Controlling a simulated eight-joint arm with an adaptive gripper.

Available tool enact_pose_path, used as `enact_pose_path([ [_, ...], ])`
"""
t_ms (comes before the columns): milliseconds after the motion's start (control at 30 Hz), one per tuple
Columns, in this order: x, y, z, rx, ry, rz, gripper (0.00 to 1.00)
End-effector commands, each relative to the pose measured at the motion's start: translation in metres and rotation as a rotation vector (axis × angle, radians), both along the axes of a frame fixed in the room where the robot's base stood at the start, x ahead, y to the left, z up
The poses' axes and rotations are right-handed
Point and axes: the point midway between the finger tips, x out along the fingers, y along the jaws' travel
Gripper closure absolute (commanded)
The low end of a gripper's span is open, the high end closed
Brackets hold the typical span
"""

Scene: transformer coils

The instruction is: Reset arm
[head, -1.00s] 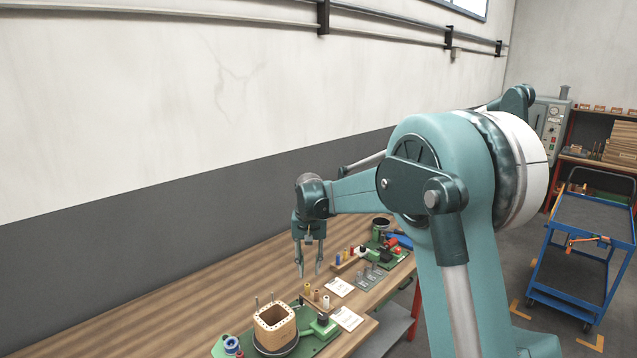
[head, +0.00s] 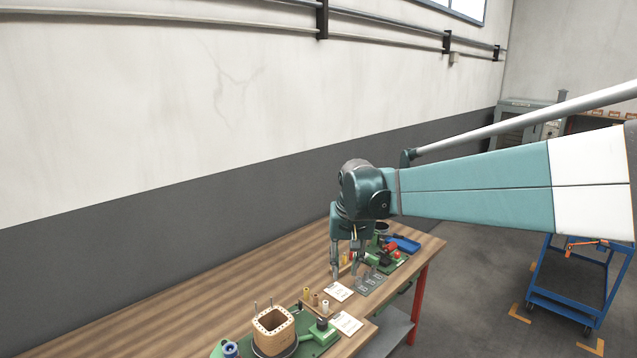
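My gripper (head: 349,271) hangs pointing down above the wooden workbench (head: 215,308), near its far right end. Its two fingers are apart, and I see nothing held between them. It is in front of the rear green fixture (head: 388,262), partly hiding that fixture and the small coloured spools beside it. My arm reaches in from the right edge of the head view.
A square wooden coil former (head: 273,326) stands on a front green fixture (head: 322,338). Small spools (head: 315,299), white cards (head: 347,323) and a grey plate (head: 371,283) lie nearby. A blue trolley (head: 565,284) stands on the floor at right. The bench's left part is bare.

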Motion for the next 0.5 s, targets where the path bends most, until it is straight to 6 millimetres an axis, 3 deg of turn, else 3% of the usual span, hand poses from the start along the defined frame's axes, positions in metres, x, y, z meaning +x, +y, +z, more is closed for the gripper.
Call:
enact_pose_path([
  [500,-0.087,-0.049,0.028,0.003,-0.095,-0.001,0.76],
])
